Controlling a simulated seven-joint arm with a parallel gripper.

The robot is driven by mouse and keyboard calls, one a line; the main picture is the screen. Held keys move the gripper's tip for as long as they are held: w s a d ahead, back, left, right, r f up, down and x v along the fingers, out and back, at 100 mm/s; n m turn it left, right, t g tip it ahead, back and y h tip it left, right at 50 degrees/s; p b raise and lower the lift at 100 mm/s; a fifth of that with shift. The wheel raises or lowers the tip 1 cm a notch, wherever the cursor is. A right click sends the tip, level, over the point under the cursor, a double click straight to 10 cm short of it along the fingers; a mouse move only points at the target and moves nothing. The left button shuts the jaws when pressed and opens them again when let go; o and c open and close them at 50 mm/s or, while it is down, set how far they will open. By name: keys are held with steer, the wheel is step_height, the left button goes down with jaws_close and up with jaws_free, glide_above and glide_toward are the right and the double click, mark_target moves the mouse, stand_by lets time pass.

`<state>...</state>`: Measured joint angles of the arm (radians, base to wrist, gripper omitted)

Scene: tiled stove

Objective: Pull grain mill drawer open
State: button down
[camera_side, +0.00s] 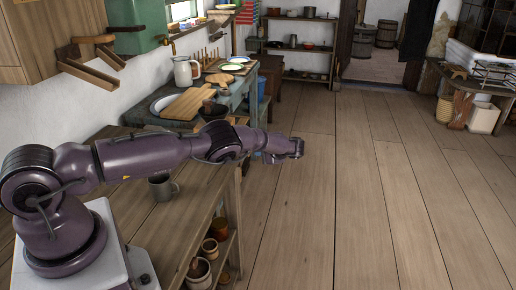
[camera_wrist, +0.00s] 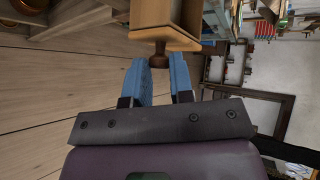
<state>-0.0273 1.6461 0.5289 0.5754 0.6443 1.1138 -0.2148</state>
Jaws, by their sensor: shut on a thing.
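The drawer (camera_wrist: 165,37) shows in the wrist view as a light wooden front with a box behind it and a round brown knob (camera_wrist: 158,60) on it. My gripper (camera_wrist: 160,66) has its two blue fingers on either side of the knob and is shut on it. In the side view my gripper (camera_side: 296,148) is at the right end of my arm, beyond the table edge. A dark bowl-topped wooden thing, which looks like the grain mill (camera_side: 213,109), stands behind my arm.
A grey mug (camera_side: 162,187) stands on the near wooden bench, with pots (camera_side: 199,272) on the shelf below. Cutting boards (camera_side: 187,103) and a white jug (camera_side: 183,71) are on the far table. The plank floor (camera_side: 340,200) to the right is clear.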

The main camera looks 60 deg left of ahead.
steer(key=shift+d, duration=0.1)
steer(key=c, duration=1)
jaws_free()
steer(key=v, duration=1.3)
